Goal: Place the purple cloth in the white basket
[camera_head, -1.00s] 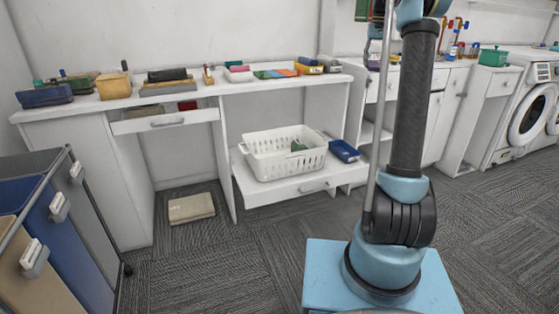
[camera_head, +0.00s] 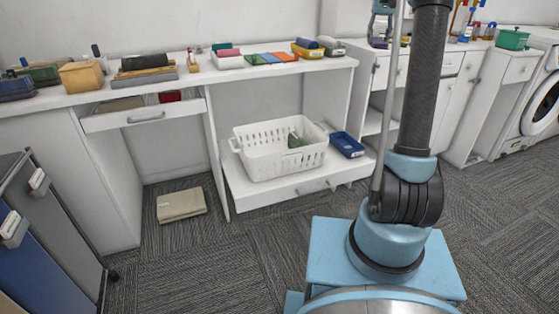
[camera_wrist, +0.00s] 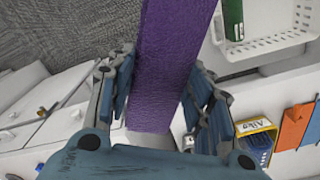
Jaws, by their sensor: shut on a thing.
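The purple cloth (camera_wrist: 168,65) hangs between the fingers of my gripper (camera_wrist: 155,100) in the wrist view, as a long flat strip. My gripper is shut on it. The white basket (camera_head: 258,167) stands on the low pull-out shelf under the counter, left of my arm, with a green item (camera_head: 295,140) inside. In the wrist view the basket (camera_wrist: 262,45) is at the upper right, apart from the cloth.
A blue tray (camera_head: 347,145) sits right of the basket. The counter (camera_head: 235,75) above holds folded cloths and boxes. Bins (camera_head: 50,245) stand at the left. The carpet before the shelf is clear.

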